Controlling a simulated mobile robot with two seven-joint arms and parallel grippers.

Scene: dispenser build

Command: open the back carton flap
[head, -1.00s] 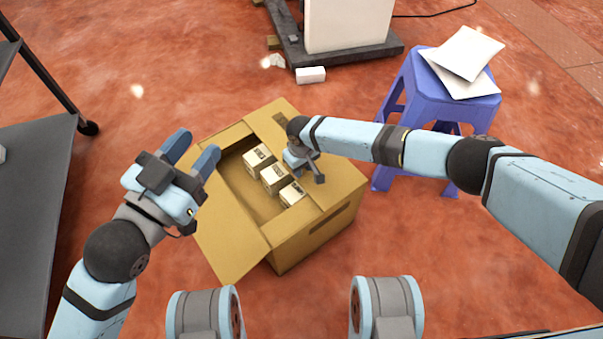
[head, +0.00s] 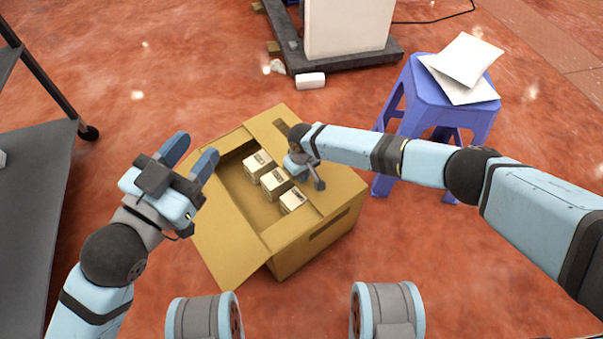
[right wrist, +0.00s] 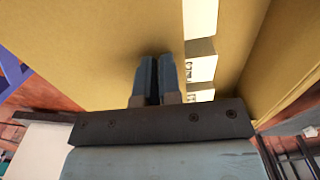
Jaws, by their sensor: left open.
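The open brown carton (head: 320,244) stands on the floor in the middle of the head view. One flap (head: 222,240) hangs outward at its lower left. A broad flap panel (head: 335,185) lies across the carton's right side. Several small white-topped boxes (head: 273,181) sit in a row beside that panel's edge. My right gripper (right wrist: 157,78) is shut, its fingers together and empty, close to the cardboard; whether it touches is unclear.
A blue stool (head: 425,90) with white sheets (head: 466,62) stands behind my right arm. A grey shelf (head: 35,190) is at the left. Floor left of the carton is clear.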

